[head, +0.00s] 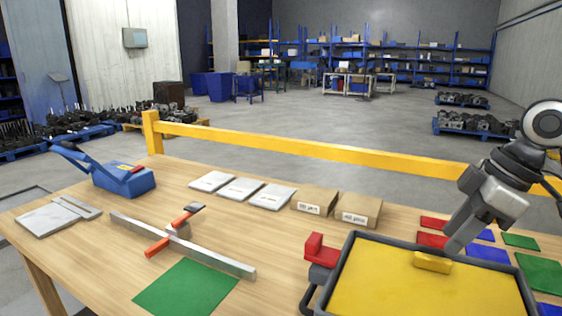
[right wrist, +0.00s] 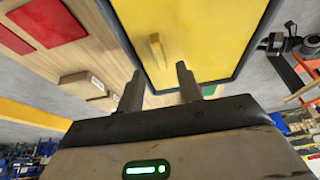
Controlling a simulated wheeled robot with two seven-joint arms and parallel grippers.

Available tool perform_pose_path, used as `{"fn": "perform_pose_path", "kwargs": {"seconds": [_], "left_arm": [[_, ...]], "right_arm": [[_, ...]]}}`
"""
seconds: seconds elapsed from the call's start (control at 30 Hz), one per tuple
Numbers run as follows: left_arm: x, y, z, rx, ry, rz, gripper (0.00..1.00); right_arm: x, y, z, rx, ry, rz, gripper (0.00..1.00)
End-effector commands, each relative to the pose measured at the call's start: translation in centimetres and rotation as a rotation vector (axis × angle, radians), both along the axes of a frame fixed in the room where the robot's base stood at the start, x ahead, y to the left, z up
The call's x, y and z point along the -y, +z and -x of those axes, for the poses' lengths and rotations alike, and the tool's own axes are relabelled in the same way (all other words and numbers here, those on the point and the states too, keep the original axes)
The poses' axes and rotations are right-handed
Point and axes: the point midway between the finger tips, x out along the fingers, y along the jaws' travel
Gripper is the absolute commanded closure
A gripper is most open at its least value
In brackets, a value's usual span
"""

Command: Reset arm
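My right gripper (head: 455,243) reaches in from the right in the head view, just above the yellow panel (head: 420,290) with a dark rim and a small yellow block-like handle (head: 432,262). In the right wrist view my right gripper (right wrist: 160,88) has its two fingers apart with nothing between them. The yellow handle (right wrist: 157,50) shows beyond the fingertips, lying between their lines, apart from them as far as I can see. My left gripper is not in view.
On the wooden table lie a metal bar (head: 222,262) with an orange-handled clamp (head: 172,240), a green mat (head: 185,288), a blue tool (head: 122,179), cardboard boxes (head: 358,210) and coloured mats (head: 488,254). A red block (head: 320,250) stands beside the panel. A yellow rail (head: 320,150) runs behind.

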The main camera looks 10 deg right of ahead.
Motion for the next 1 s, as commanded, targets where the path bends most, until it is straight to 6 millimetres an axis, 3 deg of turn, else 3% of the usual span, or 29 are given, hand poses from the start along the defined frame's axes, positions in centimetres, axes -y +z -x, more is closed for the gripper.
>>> {"fn": "perform_pose_path", "kwargs": {"seconds": [0.1,0.27,0.3,0.5,1.0], "left_arm": [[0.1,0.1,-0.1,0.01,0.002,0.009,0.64],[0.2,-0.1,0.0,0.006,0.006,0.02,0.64],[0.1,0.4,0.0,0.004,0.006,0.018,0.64],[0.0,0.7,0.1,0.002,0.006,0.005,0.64],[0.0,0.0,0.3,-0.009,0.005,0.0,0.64]], "right_arm": [[-0.8,-2.5,-0.6,-0.003,0.002,-0.002,0.64],[-1.5,-4.8,-1.2,0.0,0.0,0.0,0.64],[-1.5,-3.3,-1.3,0.007,-0.001,-0.002,0.64],[-1.8,-1.2,-1.2,0.002,0.001,-0.003,0.64],[-1.9,-0.9,-1.1,-0.001,-0.001,-0.001,0.64]]}}
